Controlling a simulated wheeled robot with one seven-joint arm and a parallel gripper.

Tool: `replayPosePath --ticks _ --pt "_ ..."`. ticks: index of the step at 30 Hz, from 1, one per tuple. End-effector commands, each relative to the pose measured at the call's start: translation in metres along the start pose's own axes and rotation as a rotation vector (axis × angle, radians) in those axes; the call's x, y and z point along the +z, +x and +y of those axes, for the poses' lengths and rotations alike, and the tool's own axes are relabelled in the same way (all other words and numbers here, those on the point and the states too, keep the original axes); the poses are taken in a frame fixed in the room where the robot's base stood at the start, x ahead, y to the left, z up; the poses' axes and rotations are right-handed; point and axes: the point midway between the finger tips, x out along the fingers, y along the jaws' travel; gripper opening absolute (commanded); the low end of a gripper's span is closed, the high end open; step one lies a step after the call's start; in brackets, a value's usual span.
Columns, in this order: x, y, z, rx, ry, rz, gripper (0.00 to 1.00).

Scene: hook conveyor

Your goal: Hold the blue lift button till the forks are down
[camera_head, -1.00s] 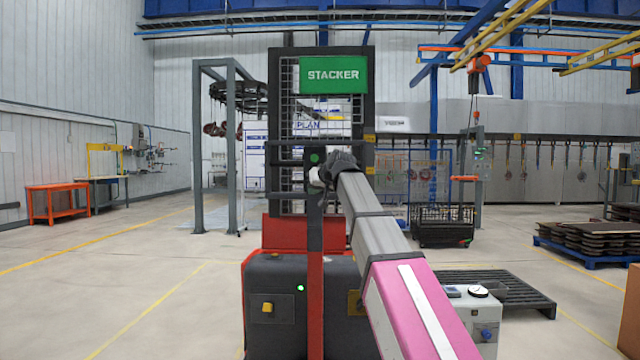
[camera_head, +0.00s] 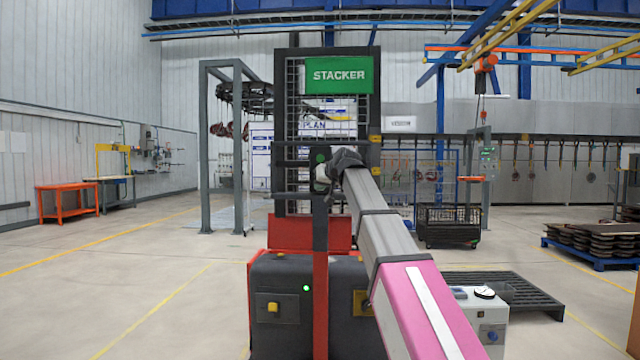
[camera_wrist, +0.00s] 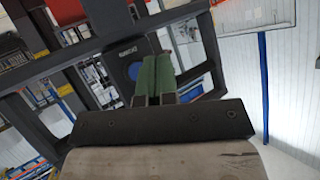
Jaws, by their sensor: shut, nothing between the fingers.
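The stacker (camera_head: 275,300) stands straight ahead, dark-bodied with red parts, a mesh mast and a green STACKER sign (camera_head: 339,75). A dark control box with a green spot (camera_head: 320,158) sits on its upright post. In the wrist view a blue round button (camera_wrist: 134,71) shows on a dark box, partly hidden by my fingers. My gripper (camera_wrist: 156,62) is shut and empty, its green fingers side by side in front of the box, just right of the button's visible part. I cannot tell whether they touch it. In the head view my wrist hides the fingertips. The forks are not visible.
A dark pallet (camera_head: 515,293) lies on the floor at right, with a small grey cabinet (camera_head: 480,318) in front of it. A black mesh crate (camera_head: 449,226) and a blue pallet of stacked sheets (camera_head: 590,240) stand farther back.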

Motion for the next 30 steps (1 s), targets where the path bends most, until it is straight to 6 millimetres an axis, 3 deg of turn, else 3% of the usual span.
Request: replayPosePath --ticks 12,30 --pt "-0.026 0.035 0.025 0.000 0.000 0.000 0.00" --pt "-0.028 0.038 0.028 0.000 0.000 0.000 0.00"
